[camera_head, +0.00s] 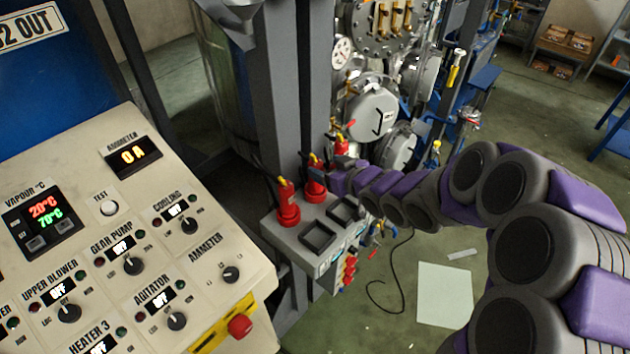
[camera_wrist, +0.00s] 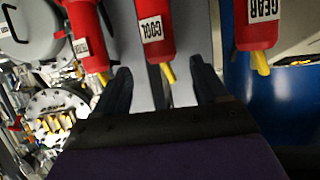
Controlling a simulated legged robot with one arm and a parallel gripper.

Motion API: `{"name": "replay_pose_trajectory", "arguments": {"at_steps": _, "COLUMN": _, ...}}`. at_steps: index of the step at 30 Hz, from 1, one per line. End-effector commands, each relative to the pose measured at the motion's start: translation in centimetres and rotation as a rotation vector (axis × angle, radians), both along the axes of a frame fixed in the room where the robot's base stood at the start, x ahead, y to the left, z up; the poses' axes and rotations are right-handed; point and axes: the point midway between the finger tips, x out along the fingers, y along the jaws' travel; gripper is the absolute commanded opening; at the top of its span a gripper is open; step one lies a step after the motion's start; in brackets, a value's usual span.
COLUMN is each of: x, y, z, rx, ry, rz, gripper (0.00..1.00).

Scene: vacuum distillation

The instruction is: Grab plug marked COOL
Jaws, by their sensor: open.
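The red plug marked COOL (camera_wrist: 151,28) is in the upper middle of the wrist view, with a white label and a yellow tip pointing towards my gripper. My gripper (camera_wrist: 160,68) is open, its two dark fingers on either side of the yellow tip in the picture. I cannot tell whether they touch it. In the head view my gripper (camera_head: 338,183) is beside the middle red plug (camera_head: 314,186). No plug label is readable there. The plug marked GEAR (camera_wrist: 257,25) is right of COOL in the wrist view.
Another red plug (camera_wrist: 88,35) is left of COOL, close to the left finger. In the head view a red plug (camera_head: 288,208) stands on the grey socket box (camera_head: 287,242). The control panel (camera_head: 90,240) fills the left. A grey column rises behind the box.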

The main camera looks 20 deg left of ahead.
Motion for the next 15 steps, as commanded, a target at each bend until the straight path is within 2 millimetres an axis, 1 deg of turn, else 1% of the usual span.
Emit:
{"name": "replay_pose_trajectory", "arguments": {"at_steps": 1, "x": 0.4, "y": 0.6, "z": -0.4, "rx": -0.001, "ry": 0.000, "rz": 0.002, "gripper": 0.72}}
{"name": "replay_pose_trajectory", "arguments": {"at_steps": 3, "x": 0.9, "y": 1.2, "z": -0.6, "rx": 0.000, "ry": -0.001, "rz": 0.000, "gripper": 0.72}}
{"name": "replay_pose_trajectory", "arguments": {"at_steps": 11, "x": 1.6, "y": 2.3, "z": -1.2, "rx": 0.001, "ry": -0.001, "rz": 0.000, "gripper": 0.72}}
{"name": "replay_pose_trajectory", "arguments": {"at_steps": 15, "x": 2.3, "y": 3.7, "z": -2.2, "rx": -0.001, "ry": 0.000, "rz": 0.002, "gripper": 0.72}}
